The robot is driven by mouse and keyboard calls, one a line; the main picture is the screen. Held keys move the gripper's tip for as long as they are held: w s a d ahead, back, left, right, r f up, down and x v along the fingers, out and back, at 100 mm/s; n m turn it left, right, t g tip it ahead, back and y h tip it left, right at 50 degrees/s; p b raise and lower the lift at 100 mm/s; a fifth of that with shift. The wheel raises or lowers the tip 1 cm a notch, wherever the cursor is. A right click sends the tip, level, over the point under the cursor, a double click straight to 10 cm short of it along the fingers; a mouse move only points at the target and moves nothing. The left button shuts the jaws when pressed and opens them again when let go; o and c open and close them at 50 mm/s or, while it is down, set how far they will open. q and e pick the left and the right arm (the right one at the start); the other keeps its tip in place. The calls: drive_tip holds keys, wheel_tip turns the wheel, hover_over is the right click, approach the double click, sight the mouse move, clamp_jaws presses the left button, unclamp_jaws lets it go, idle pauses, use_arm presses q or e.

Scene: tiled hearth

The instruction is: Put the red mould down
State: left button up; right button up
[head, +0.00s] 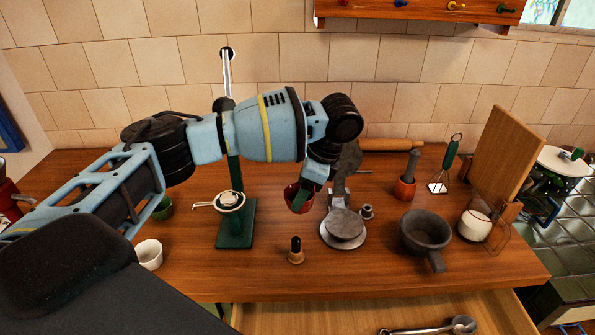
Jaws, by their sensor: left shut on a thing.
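My left arm reaches in from the left across the wooden counter, and its left gripper (304,197) points down near the middle. It is shut on the red mould (291,195), a small round red piece partly hidden by the fingers. The mould is just left of a grey metal press with a round plate (344,224). I cannot tell whether the mould touches the counter (270,275) or hangs just above it. My right gripper is not in view.
A green-based stand (236,235) with a small dish is to the left. A dark-topped stamp (296,250) stands in front. A white cup (149,254) is front left.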

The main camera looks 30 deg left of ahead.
use_arm(q)
drive_tip(key=s+d+f+n+g+h, duration=0.1)
drive_tip(key=s+d+f+n+h, duration=0.1)
drive_tip(key=s+n, duration=0.4)
drive_tip(key=s+d+f+n+g+h, duration=0.1)
drive_tip(key=s+d+n+g+h, duration=0.1)
drive_tip(key=s+n, duration=0.3)
drive_tip(key=d+n, duration=0.1)
drive_tip(key=n, duration=0.1)
drive_tip(key=shift+s+d+f+n, duration=0.3)
drive_tip(key=shift+s+f+n, duration=0.05)
drive_tip(key=shift+s+n, duration=0.05)
drive_tip(key=shift+d, duration=0.1)
